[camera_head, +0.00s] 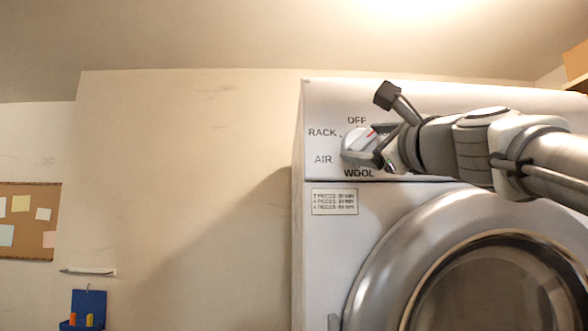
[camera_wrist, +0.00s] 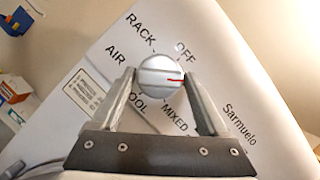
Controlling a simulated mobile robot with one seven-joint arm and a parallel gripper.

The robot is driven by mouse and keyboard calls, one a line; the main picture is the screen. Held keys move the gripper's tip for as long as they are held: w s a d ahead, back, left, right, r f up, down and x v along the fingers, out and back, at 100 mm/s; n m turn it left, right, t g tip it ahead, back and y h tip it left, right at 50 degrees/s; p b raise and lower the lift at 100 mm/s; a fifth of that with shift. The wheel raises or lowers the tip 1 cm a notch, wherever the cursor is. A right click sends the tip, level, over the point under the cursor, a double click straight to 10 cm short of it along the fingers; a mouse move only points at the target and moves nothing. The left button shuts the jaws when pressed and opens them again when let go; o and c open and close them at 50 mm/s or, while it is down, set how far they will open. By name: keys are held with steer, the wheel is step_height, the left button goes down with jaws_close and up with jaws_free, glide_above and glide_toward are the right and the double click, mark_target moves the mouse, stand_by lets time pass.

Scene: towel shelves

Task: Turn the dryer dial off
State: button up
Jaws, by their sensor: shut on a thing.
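The dryer dial (camera_wrist: 160,75) is a round silver knob with a red mark on the dryer's front panel. In the wrist view the red mark points right, between the OFF and MIXED labels. In the head view the dial (camera_head: 357,137) is partly hidden, and its red mark points up and right, to the right of OFF. My gripper (camera_wrist: 160,77) has one finger on each side of the dial and is shut on it. In the head view my gripper (camera_head: 368,144) reaches in from the right and hides the panel's right part.
The white dryer (camera_head: 318,240) has a round door (camera_head: 385,262) below the panel. A small printed label (camera_head: 334,201) is under the dial. A cork board (camera_head: 30,245) and a blue wall holder (camera_head: 88,308) are at the left.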

steer(key=n, duration=0.2)
steer(key=n+g+p, duration=0.1)
steer(key=n+g+y, duration=0.1)
steer(key=n, duration=0.1)
steer(key=shift+d+r+n, duration=0.1)
steer(key=shift+r+n, duration=0.15)
steer(key=shift+n, duration=0.05)
steer(key=shift+n+g+p, duration=0.9)
steer(key=shift+n+p, duration=0.35)
steer(key=shift+n, duration=0.95)
steer(key=o, duration=1.2)
steer(key=shift+o, duration=0.2)
steer(key=b+v, duration=0.2)
steer(key=v, duration=1.5)
steer(key=shift+s+b, duration=0.2)
steer(key=shift+b, duration=0.15)
steer(key=shift+d, duration=0.1)
